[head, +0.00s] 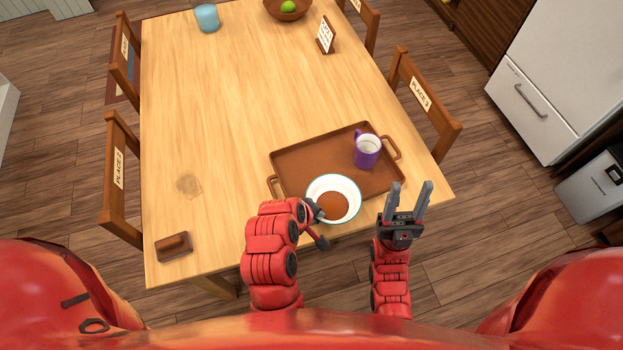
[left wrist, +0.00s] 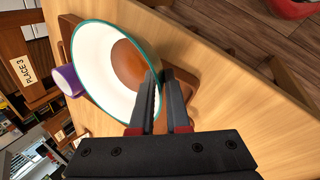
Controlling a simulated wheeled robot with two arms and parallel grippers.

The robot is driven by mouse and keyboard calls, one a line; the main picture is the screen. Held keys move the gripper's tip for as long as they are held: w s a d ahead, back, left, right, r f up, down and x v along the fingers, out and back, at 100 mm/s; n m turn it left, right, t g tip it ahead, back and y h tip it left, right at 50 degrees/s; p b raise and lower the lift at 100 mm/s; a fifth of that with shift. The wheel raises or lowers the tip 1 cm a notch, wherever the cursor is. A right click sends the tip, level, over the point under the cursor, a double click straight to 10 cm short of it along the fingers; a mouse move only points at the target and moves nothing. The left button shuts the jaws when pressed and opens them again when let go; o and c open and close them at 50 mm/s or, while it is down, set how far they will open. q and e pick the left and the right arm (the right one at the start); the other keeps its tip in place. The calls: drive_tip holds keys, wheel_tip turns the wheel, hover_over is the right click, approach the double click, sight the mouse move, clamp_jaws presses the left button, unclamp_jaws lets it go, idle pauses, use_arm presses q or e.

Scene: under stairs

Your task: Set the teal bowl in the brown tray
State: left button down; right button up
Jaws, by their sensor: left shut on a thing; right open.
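The teal bowl (head: 347,185) has a teal rim, a white inside wall and a brown round bottom. It shows large in the left wrist view (left wrist: 103,75). My left gripper (head: 318,213) is shut on its near-left rim, with one finger on each side of the wall (left wrist: 157,95). The bowl overlaps the front part of the brown tray (head: 310,160); I cannot tell whether it touches the tray floor or hangs just above. My right gripper (head: 411,187) is open and empty, at the tray's front right corner. The bowl hides part of the tray's front edge.
A purple mug (head: 364,153) stands in the tray's right part. The tray's left and back floor is bare. A small brown dish (head: 173,246) lies at the table's front left corner. A blue cup (head: 206,18), a fruit bowl (head: 287,9) and a sign (head: 326,36) are far back.

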use_arm(q)
drive_tip(key=w+a+p, duration=0.1)
drive_tip(key=w, duration=0.3)
drive_tip(key=w+a+p, duration=0.1)
drive_tip(key=w+a, duration=0.1)
drive_tip(key=w, duration=0.2)
drive_tip(key=w+a+f+p, duration=0.1)
drive_tip(key=w+a, duration=0.1)
drive_tip(key=w, duration=0.2)
drive_tip(key=shift+w+a+f, duration=0.1)
drive_tip(key=shift+f+p, duration=0.45)
drive_tip(key=shift+p, duration=0.15)
drive_tip(key=shift+f+p, duration=0.55)
drive_tip(key=shift+f, duration=0.8)
drive_tip(key=c, duration=0.9)
unclamp_jaws()
